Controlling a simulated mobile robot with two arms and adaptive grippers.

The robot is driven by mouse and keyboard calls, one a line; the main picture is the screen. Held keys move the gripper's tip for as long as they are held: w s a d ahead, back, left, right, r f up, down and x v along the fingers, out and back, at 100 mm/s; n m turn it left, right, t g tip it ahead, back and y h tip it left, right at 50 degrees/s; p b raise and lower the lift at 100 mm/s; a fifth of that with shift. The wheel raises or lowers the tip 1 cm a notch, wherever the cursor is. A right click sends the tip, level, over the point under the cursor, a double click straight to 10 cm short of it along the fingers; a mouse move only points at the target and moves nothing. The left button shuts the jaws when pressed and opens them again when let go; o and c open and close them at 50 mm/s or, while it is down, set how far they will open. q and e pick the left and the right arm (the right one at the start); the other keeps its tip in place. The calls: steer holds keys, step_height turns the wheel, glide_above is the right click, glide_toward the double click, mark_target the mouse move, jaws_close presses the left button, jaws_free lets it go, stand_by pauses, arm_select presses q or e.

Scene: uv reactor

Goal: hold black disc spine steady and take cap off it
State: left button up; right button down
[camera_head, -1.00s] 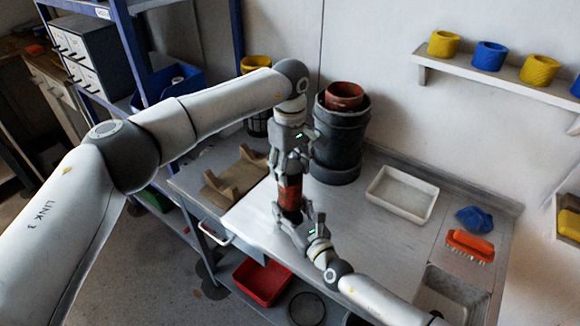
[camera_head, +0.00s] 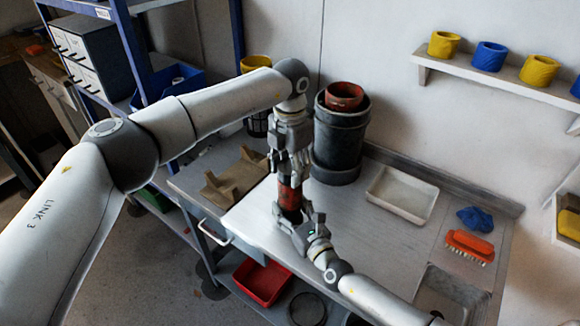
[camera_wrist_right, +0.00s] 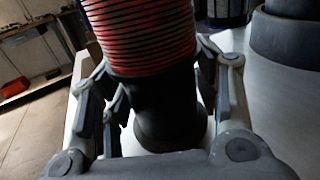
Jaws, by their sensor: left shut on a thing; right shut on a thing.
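The disc spine (camera_head: 290,197) stands upright between my two grippers above the steel bench; its middle looks red. In the right wrist view the spine (camera_wrist_right: 142,38) shows red discs with thin black gaps above a plain black lower part (camera_wrist_right: 165,105). My left gripper (camera_head: 291,174) points down from above and is shut on the top end. The cap itself is hidden among its fingers, so I cannot tell how it sits. My right gripper (camera_head: 289,217) is shut around the black lower part, with fingers on both sides in the wrist view (camera_wrist_right: 160,100).
A dark cylinder (camera_head: 338,140) with a red ring stands just behind the spine. A brown cradle (camera_head: 232,180) lies left, a white tray (camera_head: 402,193) right. An orange brush (camera_head: 469,246) and blue cloth (camera_head: 475,219) lie near the sink (camera_head: 448,294).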

arm_select(q)
steer(key=n, duration=1.8)
steer(key=shift+n, duration=0.4)
steer(key=n, duration=0.5)
steer(key=shift+w+n, duration=0.1)
steer(key=shift+n, duration=0.3)
steer(key=shift+r, duration=0.1)
steer(key=shift+r, duration=0.1)
steer(key=shift+r, duration=1)
